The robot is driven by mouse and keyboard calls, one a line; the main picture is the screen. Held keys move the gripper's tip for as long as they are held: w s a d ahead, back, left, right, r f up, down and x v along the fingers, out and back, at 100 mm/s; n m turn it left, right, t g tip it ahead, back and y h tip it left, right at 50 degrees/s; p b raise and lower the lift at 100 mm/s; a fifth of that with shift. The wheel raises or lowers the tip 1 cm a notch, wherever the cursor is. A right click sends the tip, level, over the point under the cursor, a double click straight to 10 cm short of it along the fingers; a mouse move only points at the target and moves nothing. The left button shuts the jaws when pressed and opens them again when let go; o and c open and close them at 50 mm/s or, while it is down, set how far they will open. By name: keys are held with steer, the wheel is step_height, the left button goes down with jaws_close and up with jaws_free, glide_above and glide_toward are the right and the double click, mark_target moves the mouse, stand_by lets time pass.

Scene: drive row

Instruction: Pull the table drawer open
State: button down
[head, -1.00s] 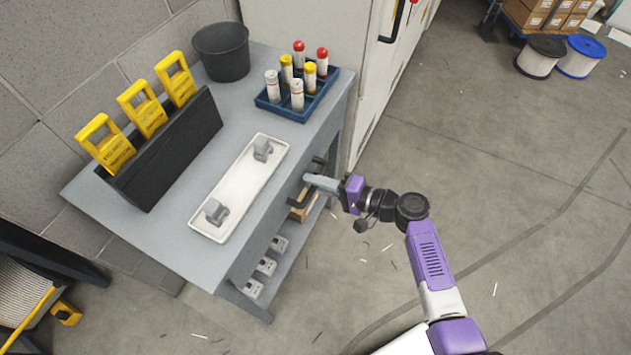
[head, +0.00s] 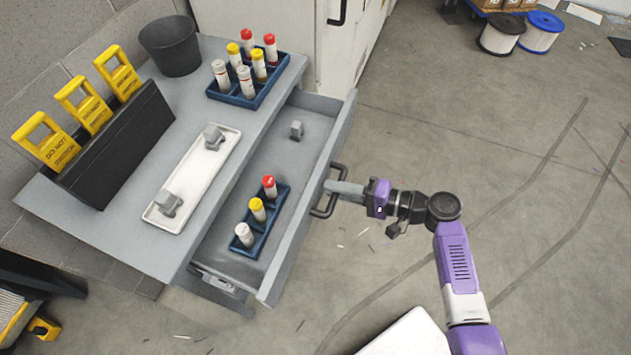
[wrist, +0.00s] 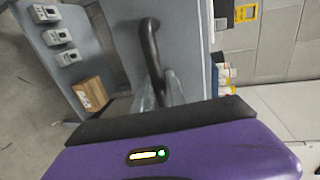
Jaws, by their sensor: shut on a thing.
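The grey table drawer (head: 292,235) stands well out from the table (head: 105,243) in the head view, its inside showing. My gripper (head: 330,187) is shut on the dark bar handle (head: 327,204) on the drawer front. In the wrist view the handle (wrist: 149,45) runs down between the gripper's fingers (wrist: 160,92). Inside the drawer lie a blue rack (head: 259,236) with a red-capped, a yellow-capped and a white-capped tube, and a small grey block (head: 296,130) at the far end.
On the tabletop are a white tray (head: 222,150) with two grey fittings, a blue rack (head: 270,88) of tubes, a dark bucket (head: 171,46) and a black holder (head: 118,140) with yellow tags. A cabinet (head: 290,35) stands behind.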

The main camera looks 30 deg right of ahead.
steer(key=shift+f+v, duration=0.2)
steer(key=shift+v, duration=0.7)
steer(key=shift+f+v, duration=0.2)
steer(key=shift+v, duration=0.7)
steer(key=shift+f+v, duration=0.15)
steer(key=shift+v, duration=0.8)
steer(key=shift+s, duration=0.1)
steer(key=c, duration=1.4)
jaws_free()
steer(key=shift+o, duration=0.2)
steer(key=v, duration=0.7)
steer(key=shift+s+d+b, duration=0.3)
steer(key=shift+b, duration=0.15)
